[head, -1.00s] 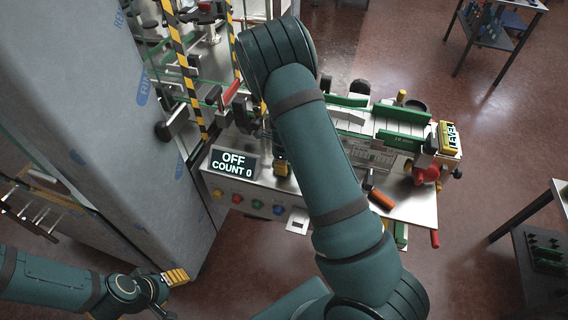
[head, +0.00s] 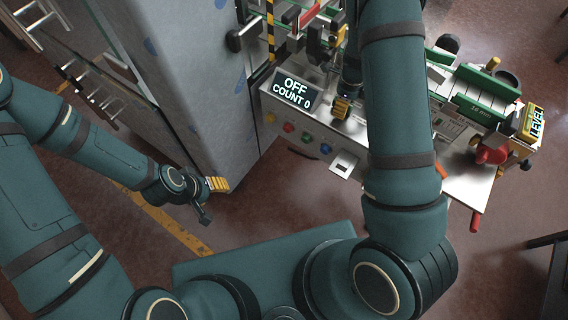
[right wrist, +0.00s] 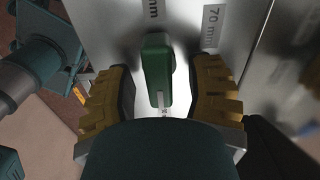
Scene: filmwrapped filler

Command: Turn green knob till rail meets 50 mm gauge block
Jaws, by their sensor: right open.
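My right gripper (head: 342,107) is low beside the machine's display in the head view, its fingers yellow. In the right wrist view the right gripper (right wrist: 164,72) is open, one finger on each side of a green handle-like piece, probably the green knob (right wrist: 157,70). Gaps show on both sides of it. Green rails (head: 486,82) lie on the machine bed in the head view, partly hidden by my right arm. I cannot make out the 50 mm gauge block. My left gripper (head: 217,184) is away from the machine, beside the grey wrapped cabinet; its opening is unclear.
The display (head: 297,90) reads OFF, COUNT 0. Coloured buttons (head: 288,127) line the front panel below it. A metal plate with a 70 mm label (right wrist: 213,25) lies close behind the right fingers. A red knob (head: 490,152) and a yellow LEVEL box (head: 533,122) stand at the right end.

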